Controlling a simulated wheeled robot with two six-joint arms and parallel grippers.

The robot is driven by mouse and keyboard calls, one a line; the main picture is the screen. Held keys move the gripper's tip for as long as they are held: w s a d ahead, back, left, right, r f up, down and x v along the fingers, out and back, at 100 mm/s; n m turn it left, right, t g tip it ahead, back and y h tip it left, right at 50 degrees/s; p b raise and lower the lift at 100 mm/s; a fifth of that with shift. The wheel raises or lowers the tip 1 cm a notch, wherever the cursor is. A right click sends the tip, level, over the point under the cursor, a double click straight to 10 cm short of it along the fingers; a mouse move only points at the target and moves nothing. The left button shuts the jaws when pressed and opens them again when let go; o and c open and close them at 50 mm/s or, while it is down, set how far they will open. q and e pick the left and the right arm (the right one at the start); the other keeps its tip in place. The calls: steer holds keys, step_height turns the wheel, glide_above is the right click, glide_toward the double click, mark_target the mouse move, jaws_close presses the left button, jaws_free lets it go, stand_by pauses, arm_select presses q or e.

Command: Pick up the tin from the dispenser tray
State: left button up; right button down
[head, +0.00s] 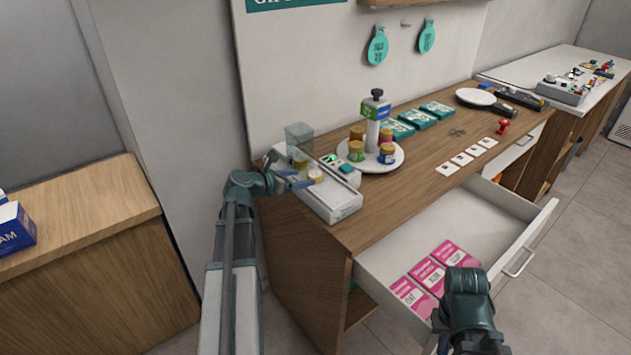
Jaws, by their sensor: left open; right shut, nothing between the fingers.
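A small round tin (315,176) with a pale top and yellowish side sits on the tray of the white dispenser (335,207) at the counter's left end. Another yellowish tin (299,161) shows just behind it, below the clear hopper (298,134). My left gripper (299,183) is open, with its fingers pointing right, close beside the front tin. I cannot tell whether they touch it. My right gripper (466,277) is shut and empty over the open drawer's front right; its fingertips are hard to make out.
A round white stand (398,158) with several small jars is right of the dispenser. Teal boxes (419,119) and white cards (461,158) lie farther right. The open drawer (440,220) holds pink packets (433,275). A wooden counter (80,215) stands at the left.

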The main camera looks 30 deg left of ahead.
mark_target(313, 175)
arm_select(q)
steer(key=shift+w+d+f, duration=0.1)
steer(key=shift+w+f, duration=0.1)
steer(key=shift+w, duration=0.2)
steer(key=b+x, duration=0.2)
steer(key=x, duration=0.3)
steer(key=shift+w, duration=0.15)
steer(key=shift+c, duration=0.2)
steer(key=c, duration=1.1)
steer(key=shift+r, duration=0.15)
